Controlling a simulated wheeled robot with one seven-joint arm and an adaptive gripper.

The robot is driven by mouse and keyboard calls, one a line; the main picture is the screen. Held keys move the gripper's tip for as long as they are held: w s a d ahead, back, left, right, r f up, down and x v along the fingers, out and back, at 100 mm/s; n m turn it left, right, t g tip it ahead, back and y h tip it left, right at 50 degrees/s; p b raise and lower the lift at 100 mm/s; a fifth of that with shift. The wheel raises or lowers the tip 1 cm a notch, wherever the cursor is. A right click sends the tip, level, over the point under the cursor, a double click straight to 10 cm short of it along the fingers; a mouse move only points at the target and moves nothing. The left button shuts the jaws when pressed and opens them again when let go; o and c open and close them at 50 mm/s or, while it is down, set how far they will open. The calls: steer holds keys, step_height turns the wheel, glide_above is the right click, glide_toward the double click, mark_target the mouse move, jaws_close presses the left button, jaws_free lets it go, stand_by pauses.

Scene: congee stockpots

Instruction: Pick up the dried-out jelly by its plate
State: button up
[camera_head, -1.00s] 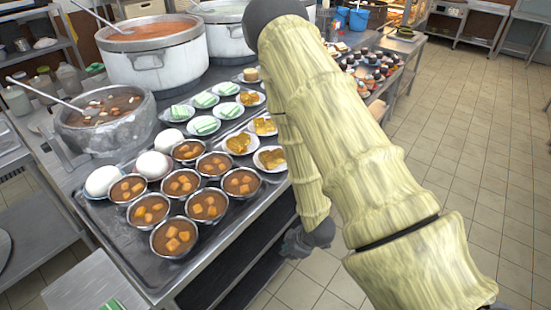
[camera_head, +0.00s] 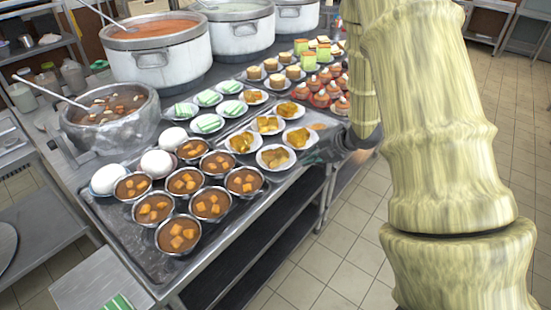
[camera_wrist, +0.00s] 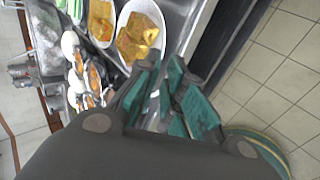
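Several white plates of yellow-brown jelly-like pieces stand near the table's right edge, among them a front plate (camera_head: 276,157) and one to its right (camera_head: 300,138). I cannot tell which piece is the dried-out jelly. Other plates hold green-and-white layered slices (camera_head: 207,123). My gripper (camera_head: 335,152) is at the table's right edge, beside the yellow-brown plates, partly hidden by my arm. In the wrist view, my gripper (camera_wrist: 163,66) has its teal-padded fingers apart with a narrow gap and nothing visibly held. A plate of yellow-brown pieces (camera_wrist: 140,32) lies just beyond the fingertips.
Several metal bowls of brown soup (camera_head: 178,235) and white round domes (camera_head: 108,179) fill the tray's front. A grey stone pot (camera_head: 112,118) and large stockpots (camera_head: 160,55) stand behind. Cupcakes and cakes (camera_head: 325,88) crowd the back right. The tiled floor (camera_head: 300,270) beside the table is clear.

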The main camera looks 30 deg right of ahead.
mark_target(276, 158)
steer(key=shift+p+x, duration=0.95)
steer(key=shift+x, duration=3.4)
steer(key=shift+s+f, duration=0.1)
steer(key=shift+s, duration=0.05)
steer(key=shift+a, duration=0.1)
jaws_close()
